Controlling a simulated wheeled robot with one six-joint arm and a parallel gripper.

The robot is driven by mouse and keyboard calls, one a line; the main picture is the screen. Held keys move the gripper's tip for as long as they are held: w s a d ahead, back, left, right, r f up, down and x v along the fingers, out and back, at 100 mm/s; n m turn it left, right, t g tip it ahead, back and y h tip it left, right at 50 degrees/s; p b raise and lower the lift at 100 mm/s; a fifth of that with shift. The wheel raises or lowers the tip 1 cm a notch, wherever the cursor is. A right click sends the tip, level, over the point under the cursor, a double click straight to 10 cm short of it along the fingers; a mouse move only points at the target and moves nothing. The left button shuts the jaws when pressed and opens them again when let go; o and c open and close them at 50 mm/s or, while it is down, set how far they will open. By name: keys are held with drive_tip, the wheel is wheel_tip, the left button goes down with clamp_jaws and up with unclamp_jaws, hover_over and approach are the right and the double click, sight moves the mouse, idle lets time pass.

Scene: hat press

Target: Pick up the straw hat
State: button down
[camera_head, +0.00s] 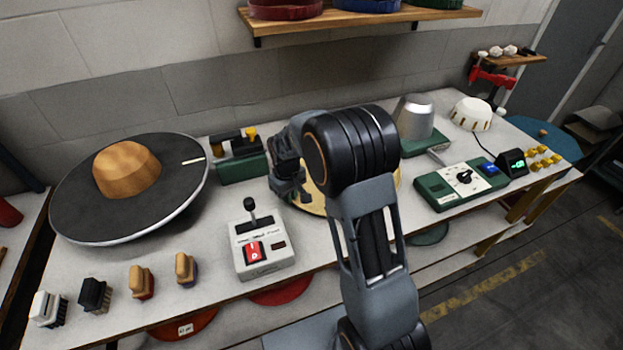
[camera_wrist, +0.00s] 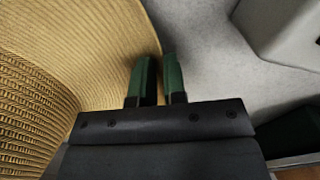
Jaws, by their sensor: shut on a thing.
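The straw hat (camera_head: 314,207) lies on the table, mostly hidden behind my arm in the head view. In the wrist view its woven yellow brim and crown (camera_wrist: 85,45) fill the left side. My gripper (camera_head: 291,196) is at the hat's left edge in the head view. In the wrist view its two green fingers (camera_wrist: 157,72) are close together, with the brim's edge between them. It is shut on the brim. I cannot tell whether the hat is lifted off the table.
A switch box (camera_head: 263,247) with a lever stands just left of the hat. A green block (camera_head: 241,167) is behind it. A dark round plate with a wooden hat form (camera_head: 127,169) is at left. A green control panel (camera_head: 461,184) and a metal cone (camera_head: 414,116) are at right.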

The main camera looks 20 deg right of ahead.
wheel_tip(320, 180, up, 18)
idle(0.6)
drive_tip(key=c, duration=1.8)
unclamp_jaws()
clamp_jaws()
